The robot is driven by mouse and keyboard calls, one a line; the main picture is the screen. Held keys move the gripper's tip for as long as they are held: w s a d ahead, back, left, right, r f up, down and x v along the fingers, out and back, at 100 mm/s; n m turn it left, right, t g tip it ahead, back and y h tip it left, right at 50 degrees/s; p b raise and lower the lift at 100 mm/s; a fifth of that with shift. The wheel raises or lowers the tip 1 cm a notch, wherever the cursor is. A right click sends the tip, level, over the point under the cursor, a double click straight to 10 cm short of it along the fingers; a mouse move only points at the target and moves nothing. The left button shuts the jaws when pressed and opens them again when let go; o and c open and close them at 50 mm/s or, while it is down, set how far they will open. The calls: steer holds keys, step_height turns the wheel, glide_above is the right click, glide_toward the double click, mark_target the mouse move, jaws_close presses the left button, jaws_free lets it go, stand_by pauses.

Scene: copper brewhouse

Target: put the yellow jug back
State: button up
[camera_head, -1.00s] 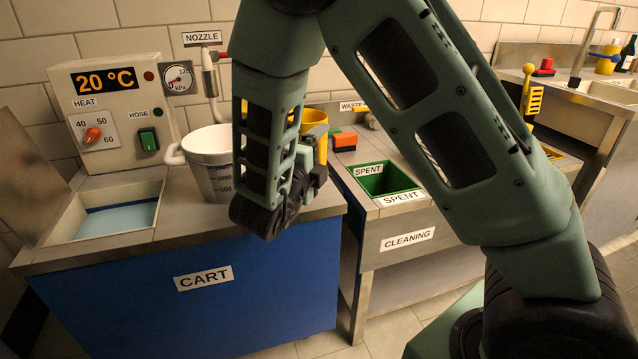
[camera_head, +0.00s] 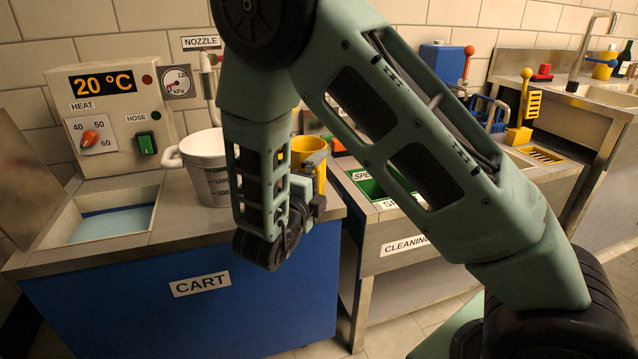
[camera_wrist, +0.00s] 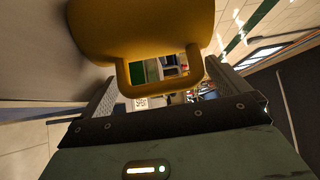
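The yellow jug (camera_head: 306,146) is at the right end of the cart's top in the head view, partly hidden behind my forearm and gripper. My gripper (camera_head: 318,190) is at the jug's near side. In the wrist view, the jug's yellow body (camera_wrist: 140,28) fills the top and its square handle lies between the two fingers of my gripper (camera_wrist: 166,88). The fingers are at the handle's two sides, and the jug moves with my gripper, so it looks shut on the handle. I cannot tell whether the jug's base touches the cart top (camera_head: 160,232).
A white measuring pitcher (camera_head: 204,160) stands left of the jug, close to my forearm. A sunken basin (camera_head: 112,222) is at the cart's left. Right of the cart is the cleaning bench (camera_head: 430,240) with a green spent bin (camera_head: 368,188). Another yellow container (camera_head: 604,68) stands by the far sink.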

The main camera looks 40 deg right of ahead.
steer(key=shift+r, duration=0.15)
steer(key=shift+s+a, duration=0.1)
steer(key=shift+a, duration=0.15)
steer(key=p+v, duration=0.1)
steer(key=v, duration=1)
steer(key=w+a+f+n+t+y, duration=0.2)
steer(key=w+a+n+y, duration=0.2)
steer(key=a+n+y, duration=0.7)
steer(key=s+a+r+n+g+y, duration=0.2)
steer(key=s+a+n+g+y, duration=0.2)
steer(key=s+a+n+y, duration=0.45)
steer(key=s+d+r+n+g+h, duration=0.1)
steer(key=s+d+n+g, duration=0.2)
steer(key=s+n, duration=0.5)
steer(key=s+d+r+n+g+h, duration=0.1)
steer(key=s+d+n+g, duration=0.3)
steer(key=s+n, duration=0.4)
steer(key=shift+s+d+n+h, duration=0.3)
steer(key=shift+d+n+h, duration=0.35)
steer(key=shift+n, duration=0.5)
